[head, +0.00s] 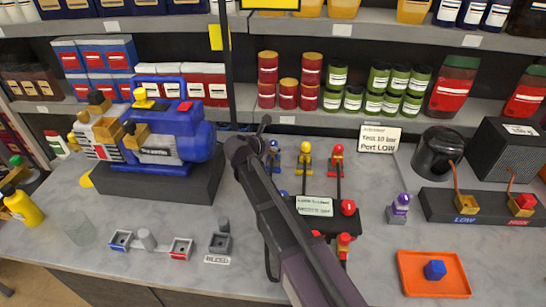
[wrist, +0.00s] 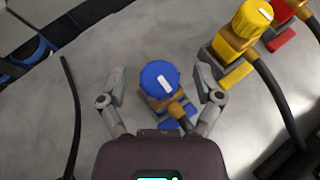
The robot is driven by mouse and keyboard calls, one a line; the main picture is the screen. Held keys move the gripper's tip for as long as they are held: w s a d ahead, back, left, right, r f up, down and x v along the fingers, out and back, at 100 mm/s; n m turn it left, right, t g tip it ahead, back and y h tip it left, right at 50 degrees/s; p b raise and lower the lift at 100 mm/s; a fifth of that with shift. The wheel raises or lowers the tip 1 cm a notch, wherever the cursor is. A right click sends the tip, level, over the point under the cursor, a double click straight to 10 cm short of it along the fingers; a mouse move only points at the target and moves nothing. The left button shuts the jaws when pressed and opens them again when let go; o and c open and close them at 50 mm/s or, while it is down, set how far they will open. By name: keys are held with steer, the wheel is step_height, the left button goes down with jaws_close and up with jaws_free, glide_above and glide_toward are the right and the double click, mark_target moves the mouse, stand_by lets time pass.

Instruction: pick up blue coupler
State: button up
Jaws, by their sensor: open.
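The blue coupler (wrist: 158,76) has a round blue cap with a white mark, a brass-coloured body and a blue foot. It sits on the grey counter. In the head view it shows just right of my arm (head: 274,150), partly hidden. My gripper (wrist: 161,88) is open, with one finger on each side of the coupler. Neither finger clearly touches it. In the head view only part of my gripper (head: 256,138) shows beside the coupler.
A yellow coupler (wrist: 252,22) and a red coupler (head: 337,152) stand to the right, each with a dark hose. The blue pump (head: 180,135) is to the left. Shelves stand behind.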

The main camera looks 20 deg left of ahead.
jaws_close()
stand_by(0.3)
steer(key=shift+r, duration=0.15)
step_height(320, 180, up, 2)
steer(key=shift+r+p, duration=0.1)
steer(key=shift+p, duration=1.15)
steer(key=shift+r+p, duration=0.8)
steer(key=shift+p, duration=0.05)
steer(key=s, duration=1.6)
steer(key=shift+r+p, duration=0.4)
steer(key=shift+r, duration=0.05)
steer(key=shift+a, duration=0.1)
